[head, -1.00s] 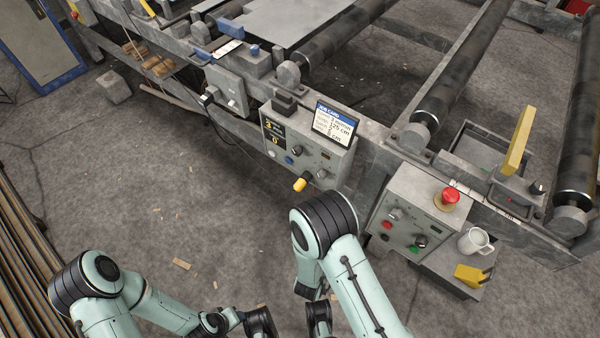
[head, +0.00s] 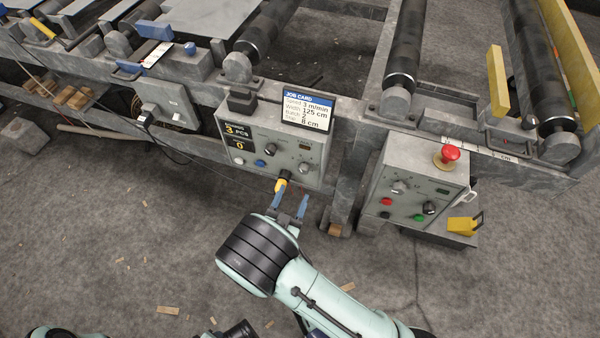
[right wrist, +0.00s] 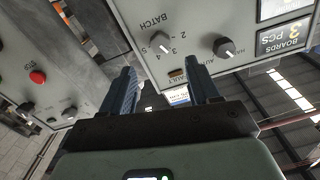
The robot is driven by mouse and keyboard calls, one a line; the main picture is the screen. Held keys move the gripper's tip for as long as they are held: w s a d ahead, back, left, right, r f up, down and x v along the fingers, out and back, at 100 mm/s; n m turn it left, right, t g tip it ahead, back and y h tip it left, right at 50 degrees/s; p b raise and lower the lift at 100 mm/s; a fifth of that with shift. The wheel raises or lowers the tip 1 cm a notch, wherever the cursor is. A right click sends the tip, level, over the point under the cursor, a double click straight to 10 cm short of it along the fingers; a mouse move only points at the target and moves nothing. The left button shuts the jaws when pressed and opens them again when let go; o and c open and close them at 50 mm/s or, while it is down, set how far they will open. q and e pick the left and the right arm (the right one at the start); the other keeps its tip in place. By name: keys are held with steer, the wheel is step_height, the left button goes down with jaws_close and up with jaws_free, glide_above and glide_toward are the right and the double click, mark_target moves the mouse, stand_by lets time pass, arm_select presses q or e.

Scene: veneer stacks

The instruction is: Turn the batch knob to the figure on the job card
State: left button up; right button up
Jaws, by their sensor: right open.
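The batch knob (right wrist: 160,42), grey with a white pointer, is on the control box's front face, which appears upside down in the right wrist view. In the head view it looks to be the knob at the box's lower right (head: 304,168). Its pointer setting is too small to read surely. The job card (head: 307,110) stands on top of the box; its batch line seems to read 2. My right gripper (head: 290,205) is open and empty just in front of the box's lower edge. Its blue fingers (right wrist: 162,84) point at the panel, apart from the knob.
A hand/auto knob (right wrist: 224,47) sits beside the batch knob. A second box (head: 412,205) with a red mushroom button (head: 450,153) stands to the right.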

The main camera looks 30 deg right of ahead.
mark_target(302, 171)
steer(key=b+x, duration=0.1)
steer(key=x, duration=0.7)
steer(key=shift+w+d+b, duration=0.25)
steer(key=shift+w+b, duration=0.05)
steer(key=shift+w, duration=0.05)
arm_select(q)
steer(key=shift+g, duration=0.7)
steer(key=s+f, duration=0.3)
steer(key=shift+s+a, duration=0.25)
steer(key=shift+s, duration=0.1)
